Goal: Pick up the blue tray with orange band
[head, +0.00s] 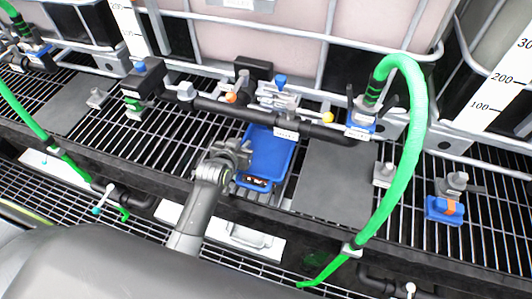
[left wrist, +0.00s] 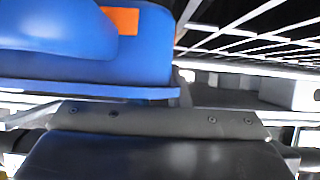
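The blue tray (head: 266,152) lies on the grating in the middle of the head view, with a dark and orange-red patch at its near end. My left gripper (head: 236,155) is at the tray's left edge in the head view, overlapping it. In the left wrist view a blue surface with an orange patch, seemingly the tray (left wrist: 155,50), fills the upper left, close to the camera. The fingertips are not clear, so I cannot tell whether they touch or grip it. My right gripper is not in view.
A black pipe (head: 225,109) with valves runs behind the tray. A green hose (head: 414,130) arches at the right. A small blue fitting (head: 437,214) with an orange patch sits on the right grating. A grey plate (head: 325,185) lies just right of the tray.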

